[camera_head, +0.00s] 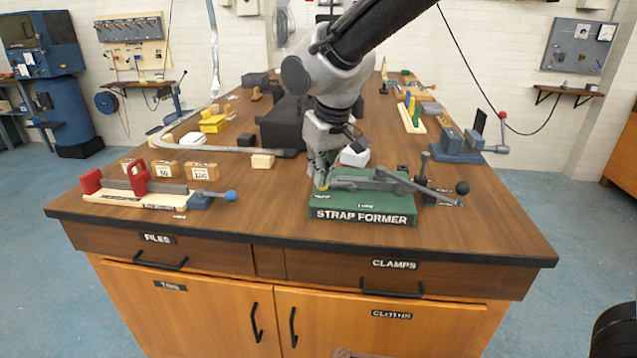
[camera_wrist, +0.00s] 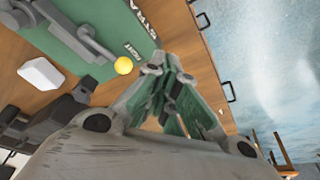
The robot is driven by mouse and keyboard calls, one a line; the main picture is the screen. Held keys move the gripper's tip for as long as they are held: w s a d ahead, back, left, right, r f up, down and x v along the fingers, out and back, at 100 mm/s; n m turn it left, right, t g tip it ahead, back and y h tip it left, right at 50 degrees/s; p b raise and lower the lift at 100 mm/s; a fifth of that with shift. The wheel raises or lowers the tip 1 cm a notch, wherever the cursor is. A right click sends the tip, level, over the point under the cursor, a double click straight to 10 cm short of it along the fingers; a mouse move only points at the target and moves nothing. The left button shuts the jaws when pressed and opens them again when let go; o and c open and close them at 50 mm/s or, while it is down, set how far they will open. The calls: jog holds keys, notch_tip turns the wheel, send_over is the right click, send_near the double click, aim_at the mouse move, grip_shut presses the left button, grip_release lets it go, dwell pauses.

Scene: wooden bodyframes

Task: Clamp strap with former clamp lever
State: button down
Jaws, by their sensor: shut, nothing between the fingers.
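The strap former (camera_head: 335,203) is a green block labelled STRAP FORMER at the table's front edge. Grey metal arms (camera_head: 385,180) lie across its top. One arm reaches right to a black ball knob (camera_head: 462,188). A yellow ball knob (camera_head: 322,187) is at the former's left end; it also shows in the wrist view (camera_wrist: 123,65), near the end of a grey lever (camera_wrist: 70,35). My gripper (camera_head: 320,184) is shut and empty, pointing down at the left end, beside the yellow knob. In the wrist view its fingertips (camera_wrist: 168,68) are right of the knob. I cannot tell whether they touch.
A red-handled tool on a pale board (camera_head: 130,199) and several wooden blocks (camera_head: 165,168) stand to the left. A white block (camera_head: 354,156) and a black case (camera_head: 285,122) lie behind the former. A blue vise (camera_head: 458,147) stands back right. The table is clear front right.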

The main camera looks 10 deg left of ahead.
jog(key=shift+s+a+v, duration=0.1)
jog(key=shift+a+v, duration=0.05)
jog(key=shift+v, duration=0.95)
jog(key=shift+s+a+v, duration=0.1)
jog(key=shift+a+v, duration=0.05)
jog(key=shift+v, duration=0.9)
